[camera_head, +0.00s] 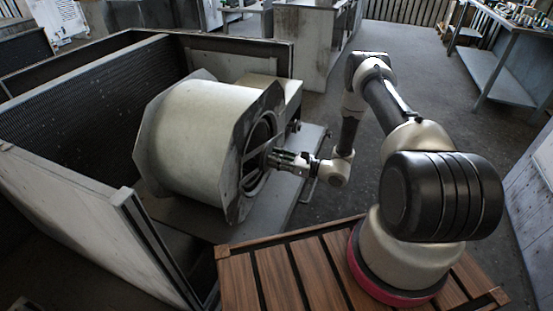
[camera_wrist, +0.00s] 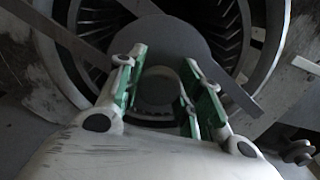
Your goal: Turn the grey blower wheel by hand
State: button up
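The blower housing (camera_head: 195,125) is a pale, worn drum with flat side plates in the head view. My gripper (camera_head: 272,158) reaches in from the right at its round opening. The wheel's grey vanes (camera_wrist: 226,45) show inside the round opening in the wrist view, partly hidden by a grey disc (camera_wrist: 170,38) and a bar across the opening. In the wrist view my gripper (camera_wrist: 160,72) has its two green-padded fingers spread apart. A dark round part (camera_wrist: 157,90) shows between them. I cannot tell whether the fingers touch anything.
A dark-walled metal enclosure (camera_head: 115,203) surrounds the housing on the left and back. My base stands at a slatted wooden platform (camera_head: 285,277) in front. Grey cabinets (camera_head: 305,40) and a workbench (camera_head: 500,75) stand behind.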

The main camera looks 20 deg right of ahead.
grip_shut()
jog(key=shift+m, duration=0.3)
jog(key=m, duration=0.3)
jog(key=shift+w+m, duration=0.1)
jog(key=shift+m, duration=0.2)
jog(key=m, duration=0.5)
jog(key=shift+d, duration=0.1)
jog(key=m, duration=0.5)
jog(key=shift+w+f+m, duration=0.1)
jog(key=shift+w+m, duration=0.05)
jog(key=shift+m, duration=0.25)
jog(key=m, duration=0.4)
jog(key=shift+f+m, duration=0.1)
jog(key=shift+m, duration=0.2)
jog(key=shift+d, duration=0.1)
